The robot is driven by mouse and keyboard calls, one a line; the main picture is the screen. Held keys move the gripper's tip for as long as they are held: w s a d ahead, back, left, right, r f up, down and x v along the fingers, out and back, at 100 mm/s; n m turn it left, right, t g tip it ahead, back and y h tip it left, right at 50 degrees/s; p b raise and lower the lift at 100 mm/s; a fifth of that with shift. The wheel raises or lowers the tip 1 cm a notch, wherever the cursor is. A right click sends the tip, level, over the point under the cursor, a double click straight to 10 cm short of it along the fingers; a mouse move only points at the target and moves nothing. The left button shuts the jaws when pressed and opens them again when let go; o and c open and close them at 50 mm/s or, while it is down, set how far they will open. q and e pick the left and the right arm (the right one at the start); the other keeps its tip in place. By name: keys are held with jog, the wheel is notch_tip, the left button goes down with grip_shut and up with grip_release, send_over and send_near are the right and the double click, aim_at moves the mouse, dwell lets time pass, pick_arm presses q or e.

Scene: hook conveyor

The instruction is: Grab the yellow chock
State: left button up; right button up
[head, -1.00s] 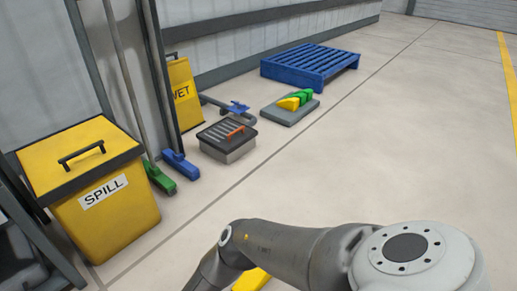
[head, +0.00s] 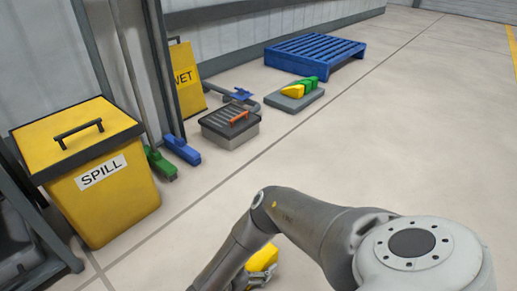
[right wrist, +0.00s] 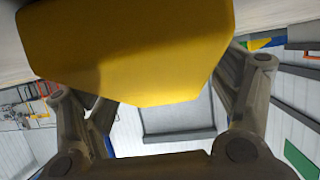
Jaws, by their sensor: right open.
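A yellow chock (head: 263,256) shows in the head view at the bottom, partly hidden behind my right arm. My right gripper (head: 262,274) is beside it, mostly hidden by the arm. In the right wrist view a large yellow block face (right wrist: 130,50) fills the upper middle, between my open fingers. I cannot tell whether the fingers touch it. Another yellow chock (head: 293,91) lies by a green chock (head: 309,84) on a grey slab (head: 300,101) farther back. My left gripper is not in view.
A yellow spill bin (head: 105,205) stands at left, with green (head: 161,164) and blue (head: 182,150) broom heads by it. A grey box with an orange handle (head: 230,136) and a blue pallet (head: 315,53) lie along the wall. The floor at right is clear.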

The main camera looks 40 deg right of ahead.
jog(key=c, duration=1.3)
